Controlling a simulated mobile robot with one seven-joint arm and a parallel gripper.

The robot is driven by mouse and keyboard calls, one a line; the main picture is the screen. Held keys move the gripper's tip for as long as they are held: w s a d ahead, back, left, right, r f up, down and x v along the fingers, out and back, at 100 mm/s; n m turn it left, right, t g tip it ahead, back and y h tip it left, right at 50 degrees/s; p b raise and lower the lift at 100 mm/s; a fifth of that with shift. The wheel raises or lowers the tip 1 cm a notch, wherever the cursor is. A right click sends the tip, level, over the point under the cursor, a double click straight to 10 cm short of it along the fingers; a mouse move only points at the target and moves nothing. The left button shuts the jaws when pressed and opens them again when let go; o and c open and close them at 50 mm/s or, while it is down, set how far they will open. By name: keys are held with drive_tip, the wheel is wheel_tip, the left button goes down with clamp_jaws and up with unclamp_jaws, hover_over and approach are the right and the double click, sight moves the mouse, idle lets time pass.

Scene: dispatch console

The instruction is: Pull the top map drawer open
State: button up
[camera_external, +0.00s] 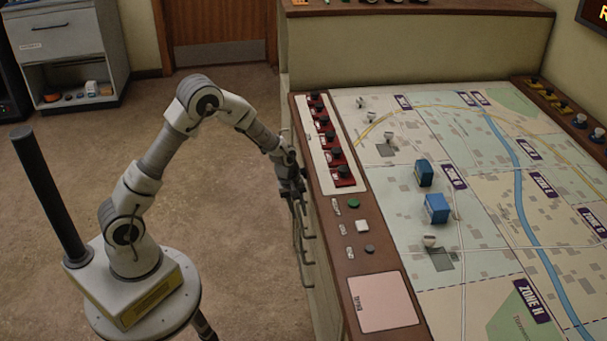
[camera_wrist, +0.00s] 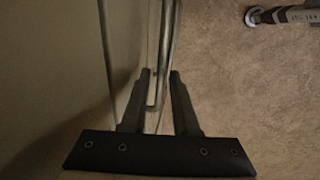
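My gripper (camera_external: 297,195) is at the aisle side of the map console, just beside the top of the stacked drawer handles (camera_external: 308,235). The drawer fronts are seen almost edge-on, and the top handle is largely hidden by my gripper. In the wrist view my gripper (camera_wrist: 160,75) has its two dark fingers apart, with metal handle bars (camera_wrist: 168,35) running between and past their tips. Gaps show beside the bars; I cannot tell whether a finger touches one. No drawer visibly stands out from the console side.
The map table (camera_external: 470,180) carries two blue blocks (camera_external: 437,208) and small white pieces. A panel with red switches (camera_external: 338,155) lies along its near edge, above the drawers. Open brown floor (camera_external: 240,130) lies left of the console. A grey cabinet (camera_external: 65,55) stands far left.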

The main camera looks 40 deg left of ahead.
clamp_jaws()
idle(1.1)
